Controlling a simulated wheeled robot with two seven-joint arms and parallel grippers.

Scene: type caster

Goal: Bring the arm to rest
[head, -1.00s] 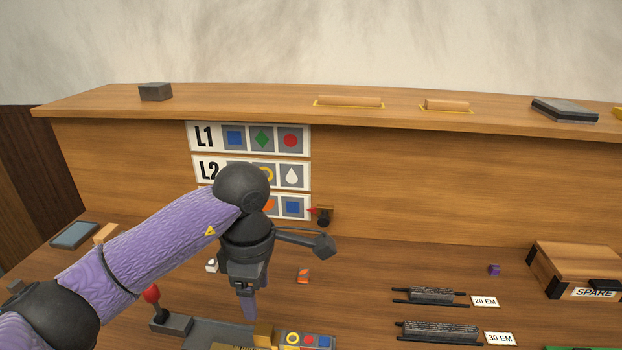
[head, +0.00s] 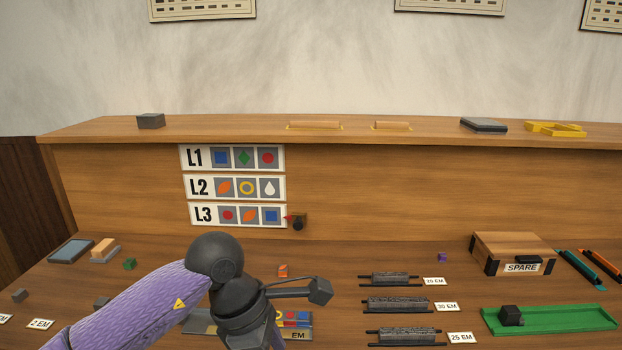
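My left arm (head: 140,310) comes in from the lower left, with a purple sleeve and a dark wrist. My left gripper (head: 272,341) is at the bottom edge, pointing down in front of the tray (head: 200,322). Its fingers are mostly cut off or hidden, so its opening does not show. I see nothing held in it. The tray carries tiles with coloured shapes and an EM label, partly hidden behind the wrist. My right gripper is not in view.
A raised wooden shelf (head: 400,190) with L1, L2 and L3 cards (head: 236,158) stands behind. Several dark bars (head: 400,304) on racks, a SPARE box (head: 513,250) and a green tray (head: 560,319) lie to the right. The bench between the wrist and racks looks partly clear.

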